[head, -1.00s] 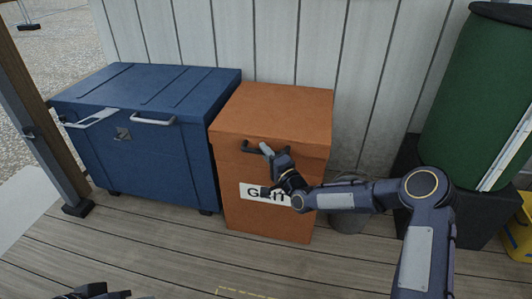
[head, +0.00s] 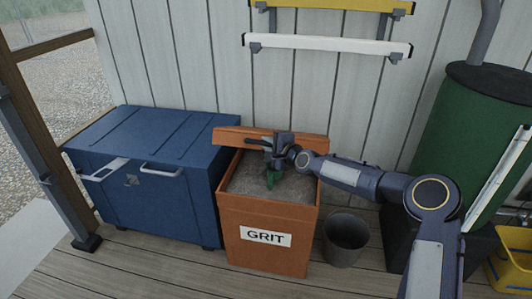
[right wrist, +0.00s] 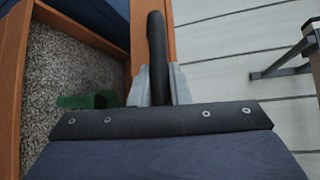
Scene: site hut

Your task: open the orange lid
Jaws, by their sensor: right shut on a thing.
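The orange lid (head: 308,143) of the orange box marked GRIT (head: 228,235) is raised at the back, and the box's top is open. My right gripper (head: 270,143) is shut on the lid's dark handle (head: 255,141). In the right wrist view the fingers (right wrist: 158,85) close around the black handle bar (right wrist: 156,45). Grey grit (head: 245,175) shows inside the box. A green object, perhaps a scoop, (head: 272,179) lies in the grit, partly hidden by my gripper. My left gripper is out of view.
A blue chest (head: 150,140) stands close on the left. A dark bucket (head: 346,238) stands on the floor to the right of the box. A green barrel (head: 475,130) is at the right. White and yellow bars (head: 325,46) hang on the wall behind.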

